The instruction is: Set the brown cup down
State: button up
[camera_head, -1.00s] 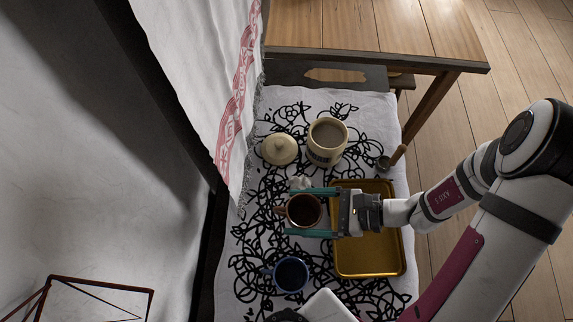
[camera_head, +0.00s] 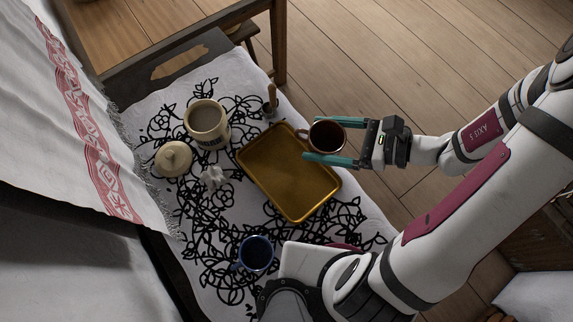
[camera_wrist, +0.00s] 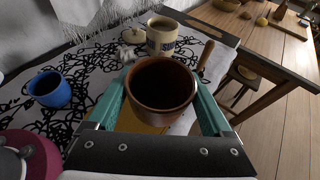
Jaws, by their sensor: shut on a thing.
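The brown cup (camera_head: 328,136) is upright between the two teal fingers of my gripper (camera_head: 313,140), which is shut on it. In the head view it appears over the cloth's right edge, beside the upper right corner of the gold tray (camera_head: 283,178). In the wrist view the brown cup (camera_wrist: 161,85) fills the middle, its dark inside facing up. It hides most of the tray there. The cup looks held above the surface, but its exact height cannot be told.
A cream jar (camera_head: 207,124), its lid (camera_head: 174,158), a small white object (camera_head: 214,177) and a blue cup (camera_head: 256,253) stand on the patterned cloth (camera_head: 205,235). A ladle-like tool (camera_head: 270,103) lies near the tray. The tray is empty. A wooden table (camera_head: 150,35) is behind.

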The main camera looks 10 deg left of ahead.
jog(key=shift+w+d+m+t, duration=0.3)
jog(key=shift+d+m+t, duration=0.4)
jog(key=shift+d+t, duration=0.15)
send_over(278, 161)
jog(key=shift+h, duration=0.3)
notch_tip(278, 161, down, 7)
jog(key=shift+d, duration=0.1)
notch_tip(278, 161, down, 3)
jog(key=shift+f, duration=0.5)
jog(key=shift+f, duration=0.15)
jog(key=o, duration=1.2)
jog(key=shift+o, duration=0.2)
